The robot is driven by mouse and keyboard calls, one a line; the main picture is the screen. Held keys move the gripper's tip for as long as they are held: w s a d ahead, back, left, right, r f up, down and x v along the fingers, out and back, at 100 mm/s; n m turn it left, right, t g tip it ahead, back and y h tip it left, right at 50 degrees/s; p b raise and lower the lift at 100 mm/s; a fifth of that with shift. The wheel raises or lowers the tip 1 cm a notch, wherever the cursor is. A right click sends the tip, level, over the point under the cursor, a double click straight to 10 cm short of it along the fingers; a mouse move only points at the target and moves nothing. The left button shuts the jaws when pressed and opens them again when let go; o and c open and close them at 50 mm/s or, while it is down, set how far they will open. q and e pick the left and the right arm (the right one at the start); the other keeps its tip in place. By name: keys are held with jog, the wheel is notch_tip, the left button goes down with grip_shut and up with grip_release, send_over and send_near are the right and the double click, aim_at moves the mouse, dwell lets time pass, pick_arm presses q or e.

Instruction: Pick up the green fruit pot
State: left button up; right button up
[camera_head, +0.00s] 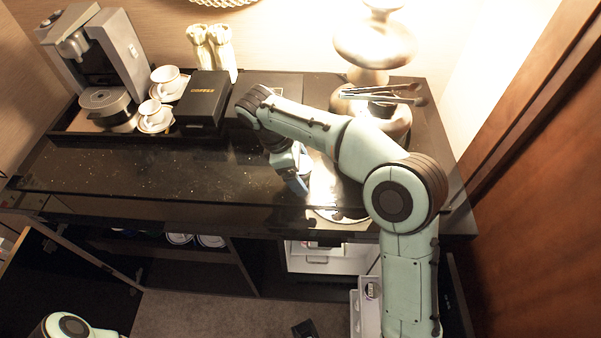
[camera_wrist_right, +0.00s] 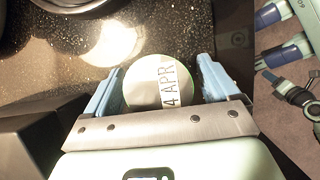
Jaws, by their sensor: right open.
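The fruit pot (camera_wrist_right: 143,88) shows in the right wrist view as a round pale lid with a thin green rim and a label strip reading "4 APR". It stands on the dark speckled counter. My right gripper (camera_wrist_right: 160,70) is open, with its blue fingers on either side of the pot; I cannot tell whether they touch it. In the head view my right gripper (camera_head: 298,180) points down at the counter near its front edge, and the pot is hidden behind the arm and gripper. My left gripper is out of view; only part of my left arm shows at the bottom left.
A black coffee box (camera_head: 203,99), white cups (camera_head: 168,82) and a coffee machine (camera_head: 118,55) stand on a tray at the back left. A metallic lamp (camera_head: 375,45) and tongs (camera_head: 385,94) are behind my right arm. The counter's left front (camera_head: 130,178) is clear.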

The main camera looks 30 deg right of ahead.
jog(key=c, duration=1.1)
